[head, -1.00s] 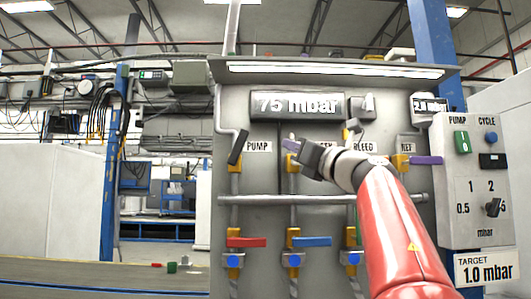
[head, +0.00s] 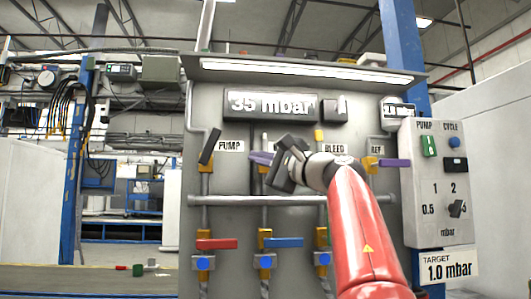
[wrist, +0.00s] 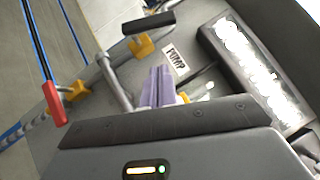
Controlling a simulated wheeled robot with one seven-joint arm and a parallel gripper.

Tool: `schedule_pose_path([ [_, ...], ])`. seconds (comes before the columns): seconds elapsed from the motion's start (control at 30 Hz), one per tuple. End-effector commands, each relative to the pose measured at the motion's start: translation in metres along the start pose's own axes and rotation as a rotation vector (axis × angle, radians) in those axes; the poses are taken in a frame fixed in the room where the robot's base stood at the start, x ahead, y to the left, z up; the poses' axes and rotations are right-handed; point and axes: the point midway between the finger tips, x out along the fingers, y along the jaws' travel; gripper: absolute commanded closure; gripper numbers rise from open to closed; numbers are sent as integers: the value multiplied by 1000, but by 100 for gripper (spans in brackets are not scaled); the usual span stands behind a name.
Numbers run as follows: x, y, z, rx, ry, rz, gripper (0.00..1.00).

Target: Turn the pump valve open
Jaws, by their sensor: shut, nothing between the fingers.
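The pump valve's black handle (head: 210,147) slants slightly off its vertical pipe, left of the PUMP label (head: 230,146). Its yellow body (head: 206,166) shows just below. In the wrist view the black handle (wrist: 148,22) is beyond my fingertips, with the yellow valve body (wrist: 141,46) beside it. My gripper (head: 258,158) is shut and empty, its purple fingers together and pointing left towards the pump valve. The fingers (wrist: 157,86) also show in the wrist view, apart from the handle. My gripper hides part of the middle valve and its label.
The main display (head: 270,104) reads 35 mbar. Red (head: 217,244) and blue (head: 284,242) handles sit lower on the panel. A purple REF handle (head: 394,163) is at right, near the control box (head: 437,185). A horizontal pipe (head: 225,200) crosses below my gripper.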

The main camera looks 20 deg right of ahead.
Motion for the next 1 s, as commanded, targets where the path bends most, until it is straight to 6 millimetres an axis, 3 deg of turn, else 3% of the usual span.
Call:
schedule_pose_path([
  [0.03,15,-5,2,2,-3,2,100],
  [0.2,51,-5,1,2,-1,2,100],
  [0.4,73,-2,20,2,-2,0,100],
  [1.0,84,0,31,2,0,0,100],
])
